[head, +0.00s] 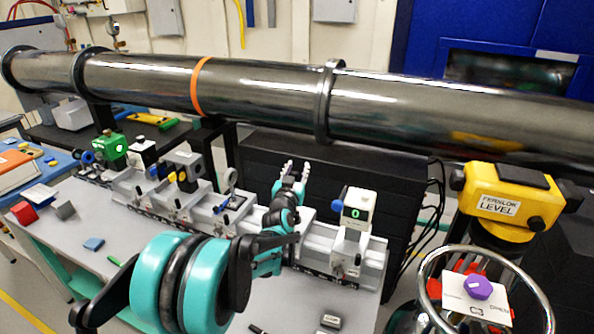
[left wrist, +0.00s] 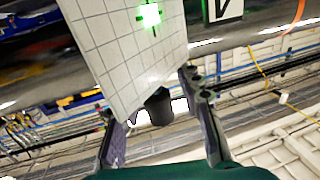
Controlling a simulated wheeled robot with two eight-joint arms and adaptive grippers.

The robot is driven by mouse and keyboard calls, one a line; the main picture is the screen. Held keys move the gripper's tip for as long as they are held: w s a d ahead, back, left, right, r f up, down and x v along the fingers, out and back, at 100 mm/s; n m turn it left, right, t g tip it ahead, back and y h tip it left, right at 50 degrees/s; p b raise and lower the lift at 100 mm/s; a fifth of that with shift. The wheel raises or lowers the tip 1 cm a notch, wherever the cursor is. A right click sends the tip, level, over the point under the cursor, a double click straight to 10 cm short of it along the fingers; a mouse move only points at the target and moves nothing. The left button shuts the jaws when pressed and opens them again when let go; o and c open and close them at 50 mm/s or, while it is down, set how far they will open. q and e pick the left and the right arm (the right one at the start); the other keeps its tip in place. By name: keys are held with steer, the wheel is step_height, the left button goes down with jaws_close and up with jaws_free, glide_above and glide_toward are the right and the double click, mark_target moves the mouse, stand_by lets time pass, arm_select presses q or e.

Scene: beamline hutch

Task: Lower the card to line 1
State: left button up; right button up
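A pale card (left wrist: 125,45) with a grid of dark lines fills the upper middle of the left wrist view, tilted in the picture. A bright green spot lies on a dark cross near its top. A black knob (left wrist: 158,106) shows below the card's lower edge. My left gripper (left wrist: 147,94) is open, with its fingers apart on either side of the knob and clear space around it. In the head view my left gripper (head: 291,171) is above the rail, left of a white unit showing a green 0 (head: 357,212). I cannot make out the card there. My right gripper is not in view.
A long dark pipe (head: 260,88) crosses behind the bench. Several instruments stand along the rail, including a green one (head: 108,146). A yellow level (head: 510,197) and a metal ring (head: 545,305) around a purple knob (head: 478,286) are at right.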

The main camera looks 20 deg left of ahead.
arm_select(q)
jaws_close()
step_height(320, 180, down, 4)
steer(key=shift+r+b, duration=0.25)
steer(key=shift+b, duration=1)
steer(key=shift+r, duration=0.15)
steer(key=shift+o, duration=0.6)
jaws_free()
steer(key=shift+s, duration=0.15)
